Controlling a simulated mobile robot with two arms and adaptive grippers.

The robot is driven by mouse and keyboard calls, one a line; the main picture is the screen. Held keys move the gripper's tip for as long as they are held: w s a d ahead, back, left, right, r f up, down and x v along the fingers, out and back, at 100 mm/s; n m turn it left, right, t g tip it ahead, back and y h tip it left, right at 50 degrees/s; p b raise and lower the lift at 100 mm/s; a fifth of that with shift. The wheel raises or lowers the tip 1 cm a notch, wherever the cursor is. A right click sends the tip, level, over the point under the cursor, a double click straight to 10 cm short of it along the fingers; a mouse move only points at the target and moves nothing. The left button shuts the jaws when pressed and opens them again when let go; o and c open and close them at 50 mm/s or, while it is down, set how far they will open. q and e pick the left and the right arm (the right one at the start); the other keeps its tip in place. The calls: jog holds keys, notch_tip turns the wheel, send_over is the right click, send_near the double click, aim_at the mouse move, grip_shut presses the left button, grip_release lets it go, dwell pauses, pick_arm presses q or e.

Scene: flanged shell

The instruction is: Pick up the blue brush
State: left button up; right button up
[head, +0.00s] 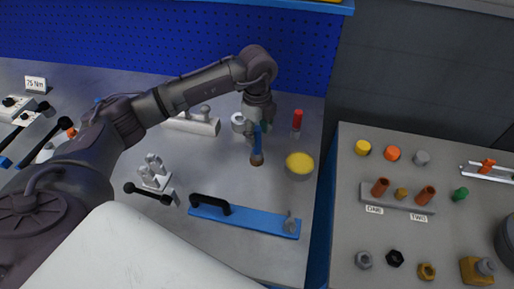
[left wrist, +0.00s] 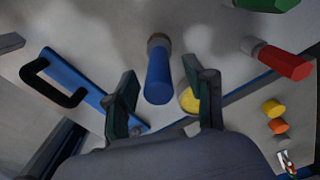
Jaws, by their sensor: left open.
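The blue brush (head: 257,146) has a blue handle and a brown end, which is lowest in the head view. It is below my left gripper (head: 259,122), beside the yellow-topped round container (head: 299,166). In the left wrist view the blue handle (left wrist: 158,78) points toward the camera, between the two dark fingers of my left gripper (left wrist: 161,97). The fingers are open, with gaps on both sides of the handle. I cannot tell whether the brush touches the bench. My right gripper is not in view.
A red-handled tool (head: 297,121) stands close to the right of the brush. A blue bar with a black handle (head: 245,217) lies in front. A grey metal block (head: 192,123) is behind to the left. A second bench (head: 350,217) with several fittings is at right.

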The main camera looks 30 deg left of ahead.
aim_at(257, 140)
pick_arm(q)
notch_tip(257, 140, down, 2)
jog(key=shift+s+f+p, duration=0.1)
jog(key=shift+f+p, duration=0.15)
jog(key=shift+p, duration=0.05)
jog(key=shift+f, duration=0.5)
grip_shut()
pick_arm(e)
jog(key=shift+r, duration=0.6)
pick_arm(q)
jog(key=shift+r, duration=0.15)
